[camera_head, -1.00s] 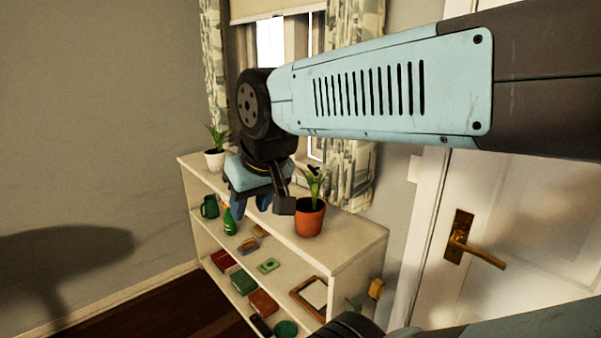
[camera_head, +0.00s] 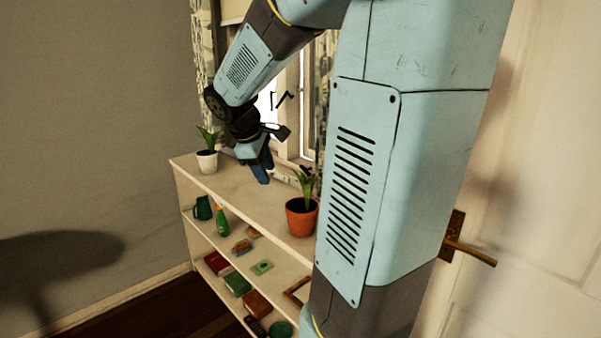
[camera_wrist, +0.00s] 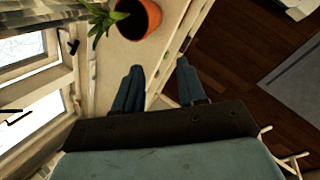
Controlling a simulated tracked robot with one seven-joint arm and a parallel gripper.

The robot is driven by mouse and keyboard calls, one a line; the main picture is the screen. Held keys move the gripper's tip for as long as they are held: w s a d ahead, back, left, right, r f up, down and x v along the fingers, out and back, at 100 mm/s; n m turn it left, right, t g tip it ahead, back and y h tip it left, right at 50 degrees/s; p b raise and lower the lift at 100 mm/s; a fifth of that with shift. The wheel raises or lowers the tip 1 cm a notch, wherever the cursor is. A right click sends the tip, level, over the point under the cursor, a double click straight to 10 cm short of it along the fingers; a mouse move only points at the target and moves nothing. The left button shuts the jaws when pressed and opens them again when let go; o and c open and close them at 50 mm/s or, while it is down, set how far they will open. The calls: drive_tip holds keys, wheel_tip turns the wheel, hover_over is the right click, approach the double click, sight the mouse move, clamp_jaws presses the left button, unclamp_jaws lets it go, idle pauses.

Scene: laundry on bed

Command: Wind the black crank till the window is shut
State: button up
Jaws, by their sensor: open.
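The window (camera_head: 292,105) stands behind the shelf, partly hidden by my arm; how far it is open I cannot tell. A black handle (camera_head: 285,98) shows against the pane. A small black part, perhaps the crank (camera_head: 306,169), shows low by the orange pot's plant. In the wrist view a black crank-like piece (camera_wrist: 72,47) is on the lower window frame, left of my fingers and apart from them. My gripper (camera_head: 264,178) is open and empty above the shelf top, pointing down, left of the orange pot. In the wrist view its fingers (camera_wrist: 158,82) are spread.
The white shelf (camera_head: 235,188) holds an orange potted plant (camera_head: 301,217) close right of my gripper and a white potted plant (camera_head: 207,160) at left. Curtains flank the window. A door with a brass handle (camera_head: 470,252) is at right.

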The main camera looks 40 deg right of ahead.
drive_tip(key=w+d+f+n+g+h, duration=0.25)
drive_tip(key=w+d+f+n, duration=0.25)
drive_tip(key=w+d, duration=0.4)
drive_tip(key=n+t+h, duration=0.3)
drive_tip(key=n+h, duration=0.8)
drive_tip(key=n, duration=0.8)
approach(304, 171)
drive_tip(key=shift+g+y, duration=0.25)
drive_tip(key=d, duration=0.3)
drive_tip(key=w+d, duration=0.1)
drive_tip(key=d, duration=0.6)
drive_tip(key=shift+w+d+r, duration=0.15)
drive_tip(key=shift+w+d, duration=0.05)
drive_tip(key=shift+d, duration=0.2)
drive_tip(key=shift+c, duration=0.4)
